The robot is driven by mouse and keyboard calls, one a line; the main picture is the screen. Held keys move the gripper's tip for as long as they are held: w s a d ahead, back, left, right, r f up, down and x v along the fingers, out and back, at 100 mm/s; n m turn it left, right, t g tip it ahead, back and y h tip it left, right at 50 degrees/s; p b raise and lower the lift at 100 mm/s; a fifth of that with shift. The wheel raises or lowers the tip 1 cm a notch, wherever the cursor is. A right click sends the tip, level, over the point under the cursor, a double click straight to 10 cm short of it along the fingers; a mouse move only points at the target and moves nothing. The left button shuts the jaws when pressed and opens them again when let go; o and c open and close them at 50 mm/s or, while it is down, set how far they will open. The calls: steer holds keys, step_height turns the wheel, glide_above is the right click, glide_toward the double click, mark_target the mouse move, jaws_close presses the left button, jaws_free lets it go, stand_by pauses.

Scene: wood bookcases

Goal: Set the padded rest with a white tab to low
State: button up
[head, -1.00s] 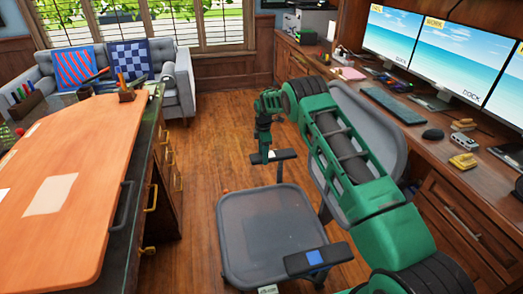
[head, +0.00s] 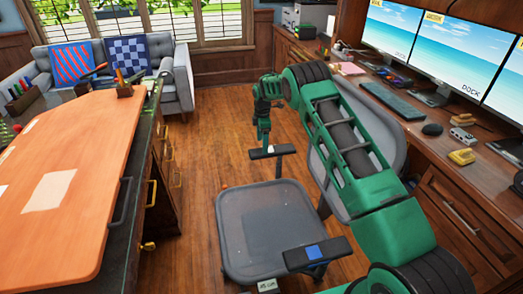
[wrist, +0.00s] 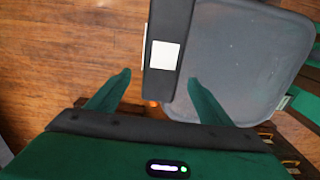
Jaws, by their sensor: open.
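The padded rest with a white tab (head: 283,151) is a dark armrest on the far side of the grey chair (head: 270,225). It stands on a post above seat level. In the wrist view the white tab (wrist: 165,56) sits on the dark rest (wrist: 169,20), which lies in line with the gap between my fingers. My gripper (head: 264,140) is open, pointing down just above or at the rest. In the wrist view its two green fingers (wrist: 160,77) are apart, one to each side of the rest's near end. I cannot tell the exact height gap.
A second armrest with a blue tab (head: 316,253) is on the chair's near side. The chair's backrest (head: 375,125) is partly behind my arm. A wooden desk with monitors (head: 465,160) runs along the right. An orange-topped desk (head: 80,190) stands left.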

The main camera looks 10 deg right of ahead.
step_height(320, 180, up, 6)
stand_by(0.5)
steer(key=s+d+r+m+t, duration=0.1)
steer(key=s+r+m, duration=0.25)
steer(key=r, duration=0.45)
steer(key=s+d+r+m, duration=0.1)
steer(key=s+r+m, duration=0.1)
steer(key=s+r, duration=0.45)
steer(key=s+d+r+m+t, duration=0.15)
steer(key=s+r+m, duration=0.45)
steer(key=s+r, duration=0.6)
steer(key=s+d+f+m+t, duration=0.2)
steer(key=s+m, duration=0.5)
steer(key=s, duration=1.7)
steer(key=s+d+f+m+g, duration=0.1)
steer(key=s+d+m+g, duration=0.1)
steer(key=s+d, duration=0.3)
steer(key=s+d+m+g, duration=0.2)
steer(key=s+d+m, duration=0.2)
steer(key=s, duration=0.8)
steer(key=shift+d+f+g, duration=0.35)
steer(key=shift+d+f, duration=0.05)
steer(key=shift+d, duration=0.6)
